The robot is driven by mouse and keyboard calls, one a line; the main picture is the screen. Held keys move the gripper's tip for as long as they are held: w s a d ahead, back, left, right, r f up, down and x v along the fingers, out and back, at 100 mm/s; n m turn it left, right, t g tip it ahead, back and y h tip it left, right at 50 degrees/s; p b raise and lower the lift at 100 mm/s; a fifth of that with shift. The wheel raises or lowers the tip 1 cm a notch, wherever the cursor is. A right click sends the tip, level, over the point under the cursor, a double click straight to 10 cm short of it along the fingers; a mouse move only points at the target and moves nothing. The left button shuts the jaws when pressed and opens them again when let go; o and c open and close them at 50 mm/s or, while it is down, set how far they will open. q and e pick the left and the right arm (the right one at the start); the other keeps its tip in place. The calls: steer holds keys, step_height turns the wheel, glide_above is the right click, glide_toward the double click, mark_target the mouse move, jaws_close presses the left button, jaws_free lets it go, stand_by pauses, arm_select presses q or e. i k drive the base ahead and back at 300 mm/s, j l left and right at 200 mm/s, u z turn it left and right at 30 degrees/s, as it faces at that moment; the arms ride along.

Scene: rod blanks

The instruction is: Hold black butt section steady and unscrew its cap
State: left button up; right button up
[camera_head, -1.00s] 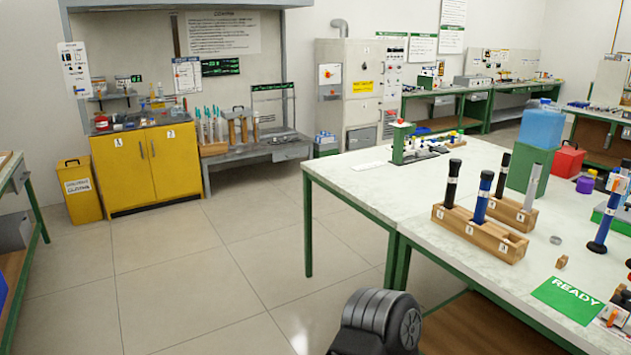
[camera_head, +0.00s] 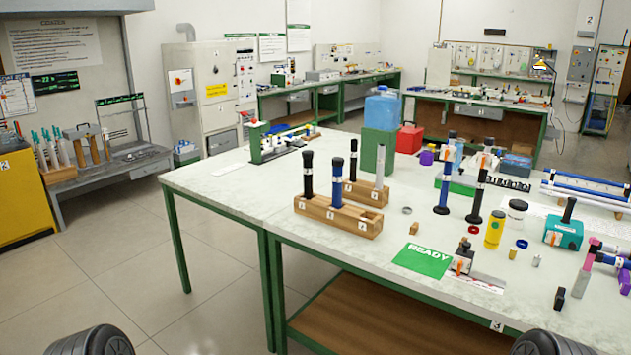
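A black rod section (camera_head: 308,174) with a pale band stands upright in the left slot of the front wooden rack on the white table. A blue section with a black top (camera_head: 337,182) stands in the slot beside it. Another black-topped section (camera_head: 353,161) and a grey one (camera_head: 378,166) stand in the rack behind. I cannot tell which one is the black butt section, nor make out its cap. Another black rod (camera_head: 480,194) stands on a round base farther right. Neither gripper is in view; dark rounded parts at the bottom edge look like my arms.
The wooden rack (camera_head: 362,226) stands near the table's left front edge. A green READY mat (camera_head: 423,261), a yellow canister (camera_head: 495,228) and a teal box (camera_head: 563,232) lie to its right.

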mark_target(308, 164)
steer(key=i+l+z, duration=0.15)
steer(key=z, duration=0.25)
steer(key=i+l+z, duration=0.1)
steer(key=i+z, duration=0.4)
steer(key=z, duration=0.3)
steer(key=u, duration=1.5)
steer(key=i+j+u, duration=0.1)
steer(key=i+u, duration=0.6)
steer(key=k+j, duration=0.05)
